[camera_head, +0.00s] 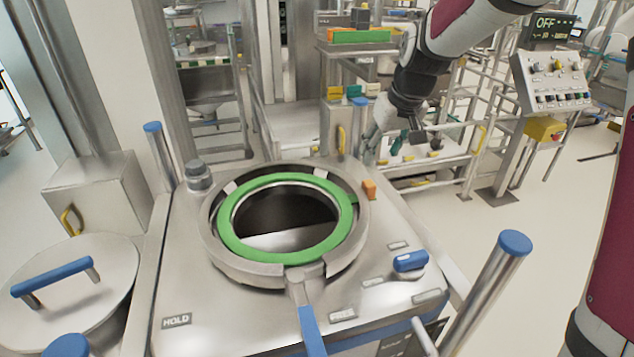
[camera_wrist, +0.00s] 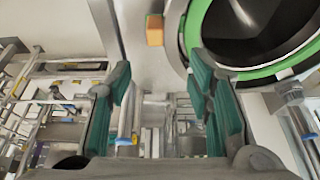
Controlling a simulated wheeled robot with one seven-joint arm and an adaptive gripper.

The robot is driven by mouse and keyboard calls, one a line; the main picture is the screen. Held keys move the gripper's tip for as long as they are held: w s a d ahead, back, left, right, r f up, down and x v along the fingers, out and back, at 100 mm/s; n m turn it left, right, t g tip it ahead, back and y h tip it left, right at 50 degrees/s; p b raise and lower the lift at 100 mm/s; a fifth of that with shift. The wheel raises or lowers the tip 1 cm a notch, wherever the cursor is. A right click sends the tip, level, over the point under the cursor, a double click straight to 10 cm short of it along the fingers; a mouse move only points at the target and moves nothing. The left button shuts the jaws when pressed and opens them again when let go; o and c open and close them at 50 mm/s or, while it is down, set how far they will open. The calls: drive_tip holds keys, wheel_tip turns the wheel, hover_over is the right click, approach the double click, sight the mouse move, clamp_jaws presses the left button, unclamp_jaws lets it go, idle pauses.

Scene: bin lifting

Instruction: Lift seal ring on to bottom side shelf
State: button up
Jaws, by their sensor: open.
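The green seal ring (camera_head: 228,228) lies flat in a round metal collar around the dark opening on top of the steel machine. It also shows at the upper right of the wrist view (camera_wrist: 255,74). My gripper (camera_head: 392,143) is behind and to the right of the ring, apart from it. In the wrist view its teal finger pads (camera_wrist: 160,88) are spread with nothing between them. A low shelf (camera_head: 440,160) with small yellow items stands behind the machine, partly hidden by my gripper. I cannot tell for sure that it is the bottom side shelf.
An orange block (camera_head: 369,188) sits beside the collar. A blue-handled lever (camera_head: 312,332) sticks out at its front. Blue-capped posts (camera_head: 500,265) rise around the machine. A control panel (camera_head: 550,80) stands at right. Clear floor (camera_head: 510,235) shows to the right.

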approach(370, 183)
drive_tip(key=x, duration=0.5)
drive_tip(key=shift+w+a+p, duration=0.3)
drive_tip(key=shift+a+p, duration=0.05)
drive_tip(key=shift+a, duration=0.05)
drive_tip(key=x, duration=0.3)
drive_tip(key=p+x, duration=0.1)
drive_tip(key=shift+s+d+f, duration=0.2)
drive_tip(key=shift+d+f, duration=0.1)
drive_tip(key=shift+d, duration=0.05)
drive_tip(key=shift+w+f, duration=0.25)
drive_tip(key=shift+f, duration=0.2)
clamp_jaws()
